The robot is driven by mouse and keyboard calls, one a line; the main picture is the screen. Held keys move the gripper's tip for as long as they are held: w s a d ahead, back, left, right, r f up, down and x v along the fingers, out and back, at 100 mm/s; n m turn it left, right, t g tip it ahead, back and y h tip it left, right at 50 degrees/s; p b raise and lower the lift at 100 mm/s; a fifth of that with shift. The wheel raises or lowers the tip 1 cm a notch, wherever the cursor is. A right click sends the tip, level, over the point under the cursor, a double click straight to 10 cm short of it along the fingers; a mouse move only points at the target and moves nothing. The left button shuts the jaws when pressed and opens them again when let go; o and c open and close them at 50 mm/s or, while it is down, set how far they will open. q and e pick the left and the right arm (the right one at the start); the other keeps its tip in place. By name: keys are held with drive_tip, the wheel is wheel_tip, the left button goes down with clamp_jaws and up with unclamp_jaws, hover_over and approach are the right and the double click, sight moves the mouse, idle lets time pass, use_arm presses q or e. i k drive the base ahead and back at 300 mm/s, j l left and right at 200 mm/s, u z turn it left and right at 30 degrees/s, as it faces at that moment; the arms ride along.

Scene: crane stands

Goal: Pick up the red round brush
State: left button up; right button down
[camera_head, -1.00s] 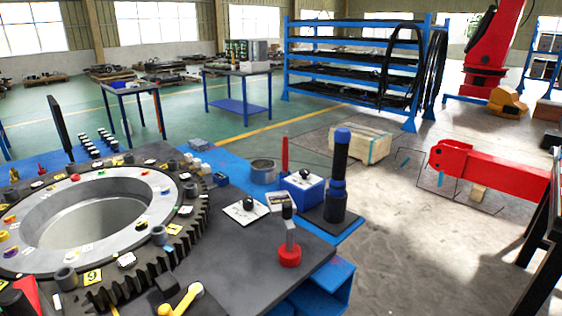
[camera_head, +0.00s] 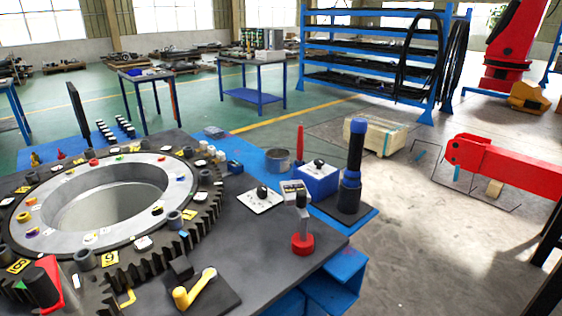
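A red round brush (camera_head: 303,242) stands upright near the right edge of the dark tabletop (camera_head: 262,240). It has a round red base, a grey stem and a dark top. I take this to be the task's brush. Neither of my grippers shows in the head view, so their state cannot be seen.
A large toothed ring (camera_head: 205,218) carrying small parts fills the table's left. A yellow crank (camera_head: 195,290) lies in front of the brush.

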sight(300, 146)
drive_tip(key=z, duration=0.4)
drive_tip(key=i+l+z, duration=0.2)
drive_tip(key=l, duration=0.25)
drive_tip(key=i+l+z, duration=0.15)
drive_tip(key=l, duration=0.3)
drive_tip(key=i+l+z, duration=0.2)
drive_tip(key=l, duration=0.2)
drive_tip(key=i+l, duration=0.25)
drive_tip(key=i, duration=0.2)
drive_tip(key=i+l+z, duration=0.1)
drive_tip(key=i, duration=0.35)
drive_tip(key=i+u, duration=0.4)
drive_tip(key=i+l+u, duration=0.25)
drive_tip(key=i+u, duration=0.4)
drive_tip(key=u, duration=0.2)
drive_tip(key=i+l+u, duration=0.1)
drive_tip(key=u, duration=0.3)
drive_tip(key=i+l+u, duration=0.15)
drive_tip(key=u, duration=0.25)
drive_tip(key=i+l+u, duration=0.2)
drive_tip(key=u, duration=0.25)
drive_tip(key=i+l+u, duration=0.15)
drive_tip(key=u, duration=0.25)
